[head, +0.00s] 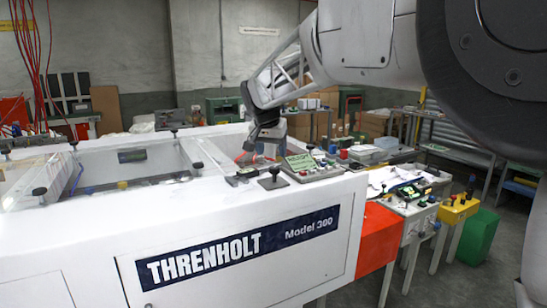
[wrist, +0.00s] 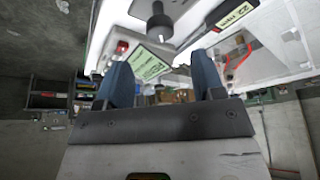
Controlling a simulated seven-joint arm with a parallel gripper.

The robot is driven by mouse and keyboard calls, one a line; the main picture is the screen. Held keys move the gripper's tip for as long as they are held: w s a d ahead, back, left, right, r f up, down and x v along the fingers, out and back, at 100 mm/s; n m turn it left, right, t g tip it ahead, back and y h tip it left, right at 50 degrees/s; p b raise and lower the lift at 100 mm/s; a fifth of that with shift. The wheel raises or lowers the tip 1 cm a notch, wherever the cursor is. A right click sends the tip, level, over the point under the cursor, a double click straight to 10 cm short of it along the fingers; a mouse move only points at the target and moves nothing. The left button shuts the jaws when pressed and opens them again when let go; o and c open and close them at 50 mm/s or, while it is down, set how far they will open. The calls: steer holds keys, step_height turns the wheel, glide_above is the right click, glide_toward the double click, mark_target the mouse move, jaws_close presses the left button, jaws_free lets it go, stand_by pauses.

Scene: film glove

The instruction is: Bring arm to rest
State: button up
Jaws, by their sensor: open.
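My gripper (head: 264,147) hangs at the end of my arm over the right part of the white machine marked THRENHOLT Model 300 (head: 150,215). In the wrist view its two blue fingers (wrist: 163,75) stand apart with nothing held between them. A grey control box (head: 318,174) with a green label is just right of the gripper in the head view. The green label (wrist: 150,64) also shows beyond the fingers in the wrist view. I cannot tell the exact gap between fingertips and machine.
A black knob (head: 273,180) stands on the machine top near the gripper. Clear covers (head: 70,180) lie over the machine's open bay to the left. An orange box (head: 378,238), a yellow box (head: 458,210) and a green bin (head: 478,237) stand at the right.

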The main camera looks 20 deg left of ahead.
steer(key=shift+s+r, duration=0.2)
steer(key=shift+r, duration=0.2)
steer(key=s+d+f, duration=0.1)
steer(key=s+d, duration=0.4)
steer(key=d, duration=0.4)
steer(key=s+d+f+g, duration=0.1)
steer(key=s+d, duration=0.5)
steer(key=d, duration=0.4)
steer(key=s+d+f, duration=0.1)
steer(key=s+d, duration=0.4)
steer(key=d, duration=0.4)
steer(key=s+d+f, duration=0.4)
steer(key=s+d, duration=0.1)
steer(key=s, duration=0.4)
steer(key=s+d+f, duration=0.5)
steer(key=s+d, duration=0.1)
steer(key=s, duration=0.3)
steer(key=s+d+f, duration=0.4)
steer(key=s+d, duration=0.1)
steer(key=s, duration=0.4)
steer(key=shift+d+f+g, duration=0.2)
steer(key=shift+d+g, duration=0.1)
steer(key=shift+g, duration=0.1)
